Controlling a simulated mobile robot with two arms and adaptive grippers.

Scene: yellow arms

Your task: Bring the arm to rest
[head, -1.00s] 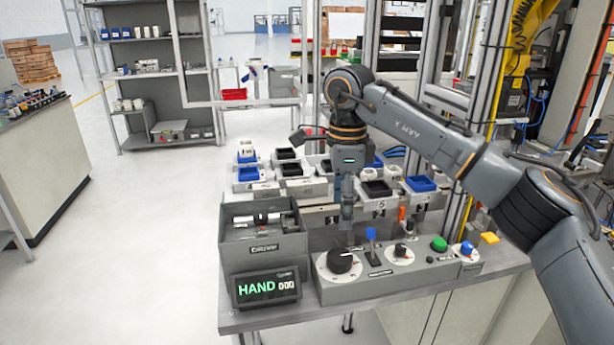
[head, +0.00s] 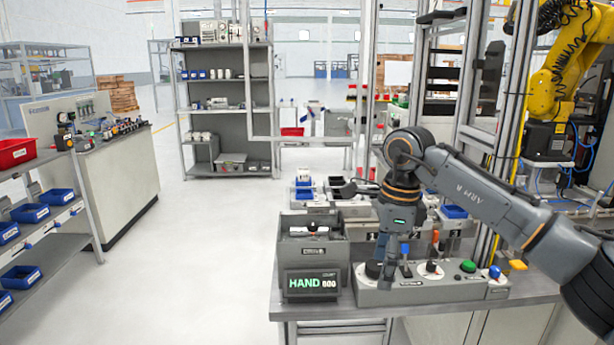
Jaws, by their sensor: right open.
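My right arm (head: 480,190) comes in from the right, bent at the elbow, with its forearm pointing down. My right gripper (head: 387,274) points down over the left part of the grey control box (head: 435,292) and partly covers the black knob (head: 373,269). It appears open and holds nothing visible. I cannot tell whether its tips touch the box. My left gripper is not in view.
A display reading HAND (head: 312,283) and a grey bin (head: 300,249) stand left of the control box on the bench (head: 330,311). Behind are small trays. A yellow robot arm (head: 575,50) stands at right. The floor at left is clear.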

